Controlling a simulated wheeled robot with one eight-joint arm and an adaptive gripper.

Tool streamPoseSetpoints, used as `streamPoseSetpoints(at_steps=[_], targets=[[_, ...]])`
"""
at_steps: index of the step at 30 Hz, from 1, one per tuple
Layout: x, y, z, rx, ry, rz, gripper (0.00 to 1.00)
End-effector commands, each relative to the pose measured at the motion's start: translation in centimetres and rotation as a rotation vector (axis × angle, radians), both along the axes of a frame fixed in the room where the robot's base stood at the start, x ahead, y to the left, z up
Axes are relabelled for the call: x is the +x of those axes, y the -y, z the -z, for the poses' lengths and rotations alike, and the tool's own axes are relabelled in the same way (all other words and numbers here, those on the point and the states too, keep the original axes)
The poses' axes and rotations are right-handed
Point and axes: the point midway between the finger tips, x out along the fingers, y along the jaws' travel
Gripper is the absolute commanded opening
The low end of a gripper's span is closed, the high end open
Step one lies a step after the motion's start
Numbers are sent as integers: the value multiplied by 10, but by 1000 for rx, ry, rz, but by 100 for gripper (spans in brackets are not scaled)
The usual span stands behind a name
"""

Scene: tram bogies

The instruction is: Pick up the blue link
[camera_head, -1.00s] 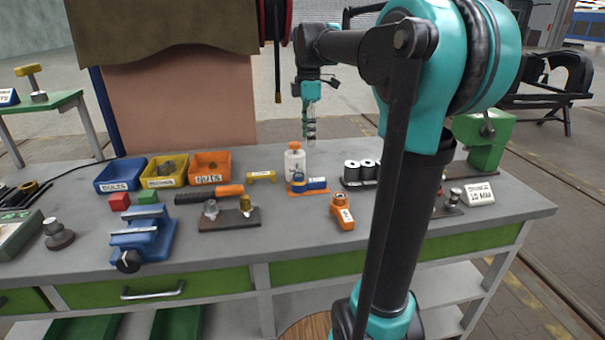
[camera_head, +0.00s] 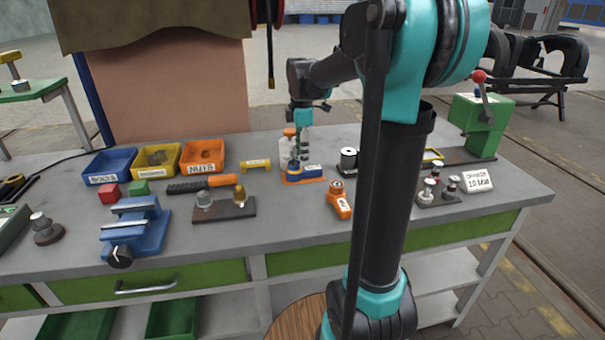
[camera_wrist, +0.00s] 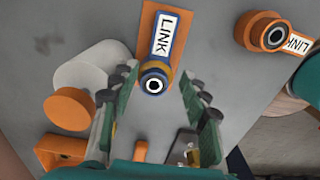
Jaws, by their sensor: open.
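The blue link (camera_wrist: 154,78) lies on an orange base (camera_wrist: 173,67) and has a white LINK label and a ring end. In the head view the blue link (camera_head: 312,170) is on the bench, partly behind my gripper (camera_head: 303,152). In the wrist view my gripper (camera_wrist: 158,110) is open, its two green-and-grey fingers on either side of the ring end. The link's labelled part extends up the picture, beyond the fingertips. I cannot tell how far the fingertips are above the bench.
A white bottle with an orange cap (camera_wrist: 82,83) stands close to the left finger. An orange link (camera_head: 340,200) lies to the right of the blue one. A yellow handle (camera_head: 255,164) and a dark board with two knobs (camera_head: 224,208) are to the left.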

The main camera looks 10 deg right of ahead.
Motion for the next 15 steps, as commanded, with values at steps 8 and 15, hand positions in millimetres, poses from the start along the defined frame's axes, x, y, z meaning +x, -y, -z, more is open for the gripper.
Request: streamPoseSetpoints(at_steps=[8, 15], targets=[[3, 3, 29, 0, 0, 1, 45], [3, 3, 52, 0, 0, 0, 45]])
